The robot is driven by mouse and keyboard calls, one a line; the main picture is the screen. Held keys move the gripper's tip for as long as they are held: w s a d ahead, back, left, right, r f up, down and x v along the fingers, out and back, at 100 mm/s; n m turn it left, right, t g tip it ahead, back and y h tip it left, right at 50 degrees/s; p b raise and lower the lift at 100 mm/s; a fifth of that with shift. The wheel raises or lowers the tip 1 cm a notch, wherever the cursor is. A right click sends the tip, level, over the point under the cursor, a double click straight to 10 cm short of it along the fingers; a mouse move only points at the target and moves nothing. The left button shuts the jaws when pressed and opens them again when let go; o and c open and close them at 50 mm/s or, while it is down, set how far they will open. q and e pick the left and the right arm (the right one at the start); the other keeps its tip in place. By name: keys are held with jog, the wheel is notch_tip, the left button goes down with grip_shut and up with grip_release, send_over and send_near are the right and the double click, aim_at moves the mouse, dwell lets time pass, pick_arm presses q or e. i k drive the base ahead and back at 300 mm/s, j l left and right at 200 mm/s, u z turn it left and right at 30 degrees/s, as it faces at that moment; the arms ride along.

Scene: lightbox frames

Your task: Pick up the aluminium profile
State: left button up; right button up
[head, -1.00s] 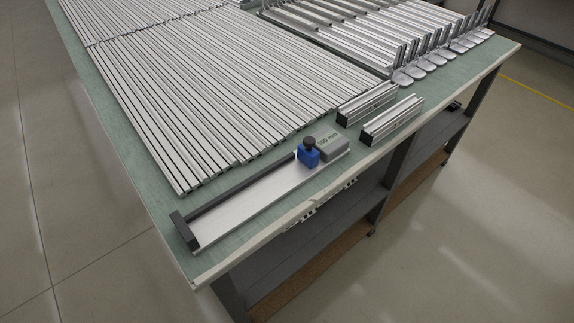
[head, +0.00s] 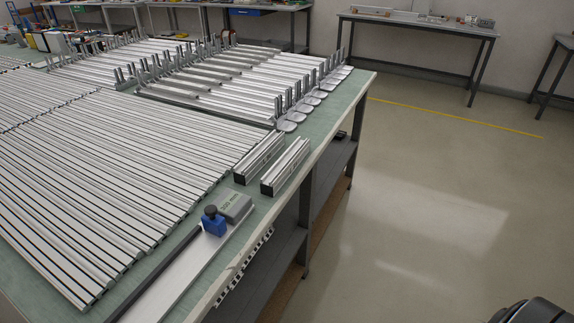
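Many long aluminium profiles (head: 115,190) lie side by side on the green-topped table (head: 323,125), filling its left part. Two short, thick profile pieces, a left one (head: 260,157) and a right one (head: 287,166), lie apart from them near the table's right edge. More profiles with upright brackets and round feet (head: 300,105) lie farther back. I cannot tell which profile the task means. Neither of my grippers is in view.
A flat silver plate with a dark rail (head: 185,275) lies at the near edge, with a blue block (head: 214,224) and a grey labelled block (head: 235,208). A shelf (head: 268,255) is below. Open floor (head: 430,200) lies right; another bench (head: 415,25) stands behind.

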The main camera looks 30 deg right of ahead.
aim_at(271, 183)
jog(key=i+l, duration=0.1)
jog(key=l, duration=0.25)
jog(key=i+l, duration=0.1)
jog(key=l, duration=0.25)
jog(key=i+l, duration=0.1)
jog(key=l, duration=0.25)
jog(key=i+l, duration=0.15)
jog(key=l, duration=0.2)
jog(key=i+l, duration=0.1)
jog(key=l, duration=0.25)
